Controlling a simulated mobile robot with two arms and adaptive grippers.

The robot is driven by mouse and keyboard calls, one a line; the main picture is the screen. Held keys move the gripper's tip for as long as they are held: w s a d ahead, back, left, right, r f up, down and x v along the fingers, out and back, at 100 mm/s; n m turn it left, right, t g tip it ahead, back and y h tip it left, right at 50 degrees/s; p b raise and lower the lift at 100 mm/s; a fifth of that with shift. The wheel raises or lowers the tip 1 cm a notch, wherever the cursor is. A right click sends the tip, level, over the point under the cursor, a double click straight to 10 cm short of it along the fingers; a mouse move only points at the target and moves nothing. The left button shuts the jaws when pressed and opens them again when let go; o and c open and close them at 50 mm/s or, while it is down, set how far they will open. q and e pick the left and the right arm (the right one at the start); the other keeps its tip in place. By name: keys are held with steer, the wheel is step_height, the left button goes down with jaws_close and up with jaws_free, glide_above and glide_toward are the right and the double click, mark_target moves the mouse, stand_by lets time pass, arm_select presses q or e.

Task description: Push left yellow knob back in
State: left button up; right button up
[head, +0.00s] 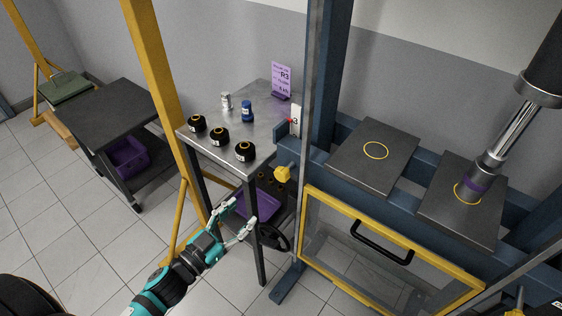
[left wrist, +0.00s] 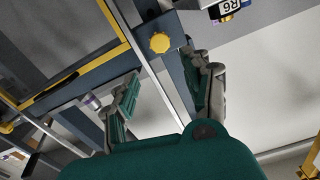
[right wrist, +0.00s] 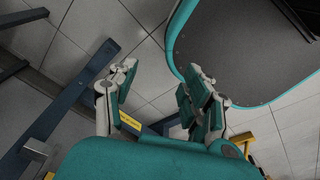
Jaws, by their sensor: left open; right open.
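The left yellow knob (head: 283,173) sticks out on a short stem from the blue press frame, left of the yellow-edged guard door. It also shows in the left wrist view (left wrist: 160,42), beyond and between my fingers. My left gripper (head: 240,216) is open and empty, below and left of the knob and apart from it. My right gripper (right wrist: 161,75) is open and empty over the floor in the right wrist view. It is not seen in the head view.
The guard door (head: 387,250) with a black handle is right of the knob. A metal table (head: 213,111) with black round parts, a blue part and a purple R3 sign stands behind my left gripper. A yellow post (head: 158,75) and black handwheel (head: 274,238) are close by.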

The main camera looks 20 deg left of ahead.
arm_select(q)
steer(key=p, duration=0.1)
glide_toward(280, 177)
steer(key=p+x, duration=0.1)
steer(key=x, duration=0.8)
steer(key=shift+a+p, duration=0.15)
steer(key=shift+p, duration=0.25)
steer(key=shift+w+d, duration=0.25)
steer(key=shift+w, duration=0.3)
jaws_close()
arm_select(e)
steer(key=s+r, duration=0.1)
steer(key=r, duration=0.1)
steer(key=s+r, duration=0.1)
steer(key=shift+s+d, duration=0.25)
steer(key=shift+s, duration=0.1)
arm_select(q)
steer(key=shift+w, duration=0.15)
arm_select(e)
steer(key=shift+f, duration=0.1)
